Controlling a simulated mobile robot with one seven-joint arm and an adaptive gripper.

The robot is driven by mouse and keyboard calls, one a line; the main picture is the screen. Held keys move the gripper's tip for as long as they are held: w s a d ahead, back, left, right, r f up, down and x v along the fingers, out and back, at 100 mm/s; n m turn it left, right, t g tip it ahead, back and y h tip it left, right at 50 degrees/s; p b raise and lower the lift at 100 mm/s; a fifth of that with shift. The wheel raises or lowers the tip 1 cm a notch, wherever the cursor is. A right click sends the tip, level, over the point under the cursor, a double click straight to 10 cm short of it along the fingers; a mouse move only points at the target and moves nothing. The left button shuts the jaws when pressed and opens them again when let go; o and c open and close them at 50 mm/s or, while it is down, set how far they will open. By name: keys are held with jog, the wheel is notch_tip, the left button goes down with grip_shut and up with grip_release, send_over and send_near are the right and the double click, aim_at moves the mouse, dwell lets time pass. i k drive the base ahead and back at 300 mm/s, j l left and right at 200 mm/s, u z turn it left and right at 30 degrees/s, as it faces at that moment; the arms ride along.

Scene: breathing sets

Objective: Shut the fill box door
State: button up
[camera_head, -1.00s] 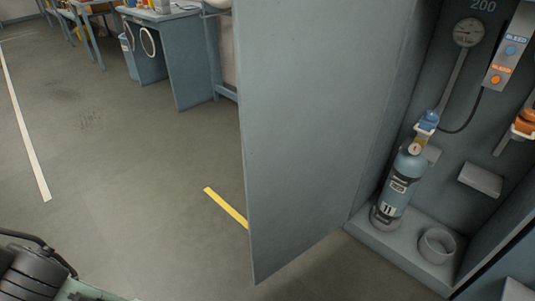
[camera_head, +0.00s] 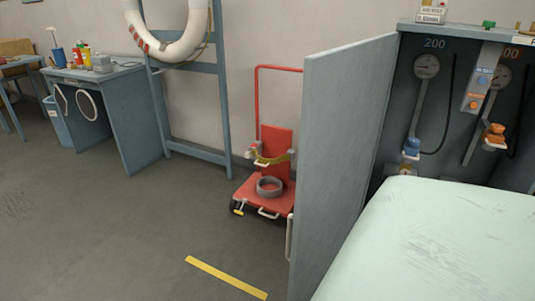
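The fill box (camera_head: 463,36) is a grey-blue cabinet at the right, with gauges, hoses and a "200" label inside. Its door (camera_head: 345,130) stands wide open at the box's left side, swung out toward me. A pale handle (camera_head: 289,238) shows at the door's free edge, low down. A blue valve fitting (camera_head: 411,147) and an orange one (camera_head: 495,134) show inside the box. A pale green part of my own body covers the lower right and hides the box's lower inside, including any cylinder there. My gripper is not in view.
A red hand trolley (camera_head: 277,145) with a grey ring on it stands against the wall left of the door. A blue workbench (camera_head: 121,110) and a blue rack (camera_head: 222,100) are farther left. A yellow floor strip (camera_head: 226,277) lies before the door; the floor at left is clear.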

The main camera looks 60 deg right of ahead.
aim_at(344, 88)
jog(key=i+j+z, duration=0.15)
jog(key=i, duration=0.25)
jog(key=i+j+z, duration=0.15)
jog(key=i, duration=0.2)
jog(key=i+j+z, duration=0.15)
jog(key=i, duration=0.2)
jog(key=i+z, duration=0.15)
jog(key=z, duration=0.35)
jog(key=i+j+z, duration=0.1)
jog(key=z, duration=0.35)
jog(key=i+j+z, duration=0.15)
jog(key=z, duration=0.35)
jog(key=i+z, duration=0.15)
jog(key=z, duration=0.3)
jog(key=i+j+z, duration=0.15)
jog(key=z, duration=0.35)
jog(key=i+j+z, duration=0.15)
jog(key=z, duration=0.3)
jog(key=i+j+z, duration=0.1)
jog(key=z, duration=0.15)
jog(key=j+z, duration=0.2)
jog(key=k+j+u, duration=0.1)
jog(key=k, duration=0.25)
jog(key=k+j+u, duration=0.1)
jog(key=k, duration=0.3)
jog(key=k+j+u, duration=0.1)
jog(key=k+j, duration=0.15)
jog(key=k, duration=0.1)
